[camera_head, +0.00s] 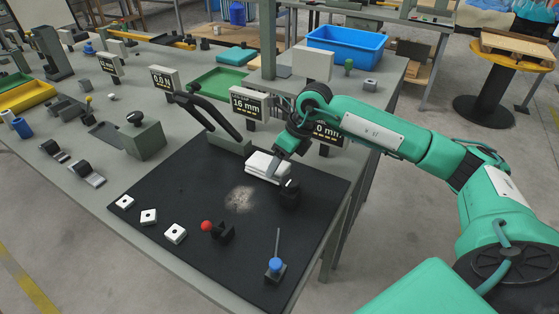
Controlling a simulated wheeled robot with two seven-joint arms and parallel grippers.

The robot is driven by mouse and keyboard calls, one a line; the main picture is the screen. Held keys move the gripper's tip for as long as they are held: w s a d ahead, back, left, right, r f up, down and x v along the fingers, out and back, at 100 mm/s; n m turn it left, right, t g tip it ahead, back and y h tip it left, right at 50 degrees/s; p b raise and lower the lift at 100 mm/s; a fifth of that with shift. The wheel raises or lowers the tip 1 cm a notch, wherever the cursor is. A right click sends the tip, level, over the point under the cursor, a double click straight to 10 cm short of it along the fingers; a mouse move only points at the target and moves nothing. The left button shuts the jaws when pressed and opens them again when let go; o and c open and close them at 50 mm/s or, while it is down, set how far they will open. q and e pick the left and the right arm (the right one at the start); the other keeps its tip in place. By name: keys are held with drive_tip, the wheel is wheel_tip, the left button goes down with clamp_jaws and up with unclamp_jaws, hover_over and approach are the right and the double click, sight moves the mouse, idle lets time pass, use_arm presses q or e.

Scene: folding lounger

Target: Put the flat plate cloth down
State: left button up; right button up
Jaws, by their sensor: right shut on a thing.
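The plate cloth (264,165) is a white, flat folded pad at the back of the black mat (190,190). My right arm comes in from the right, and its dark right gripper (279,158) reaches down to the cloth. The gripper is shut on the cloth at its right part and hides some of it. The cloth is low over the mat; I cannot tell whether it rests on it. My left gripper is not in view.
White square plates (148,216), a red-knobbed piece (207,226) and a blue-knobbed piece with a thin rod (275,267) are on the mat. Signs and a black lever (207,115) stand behind. The mat's middle is mostly free.

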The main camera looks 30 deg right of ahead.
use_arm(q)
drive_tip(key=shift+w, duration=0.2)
use_arm(e)
drive_tip(key=o, duration=1.3)
drive_tip(key=shift+r, duration=0.15)
drive_tip(key=v, duration=0.3)
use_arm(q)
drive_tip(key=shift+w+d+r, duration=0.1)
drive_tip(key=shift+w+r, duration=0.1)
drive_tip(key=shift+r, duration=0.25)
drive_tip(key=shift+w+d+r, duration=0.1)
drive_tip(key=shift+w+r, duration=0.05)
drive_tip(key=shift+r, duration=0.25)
use_arm(e)
drive_tip(key=v, duration=0.8)
drive_tip(key=shift+s+d+r, duration=0.2)
drive_tip(key=shift+d+r, duration=0.05)
drive_tip(key=shift+r, duration=0.05)
drive_tip(key=shift+r, duration=0.1)
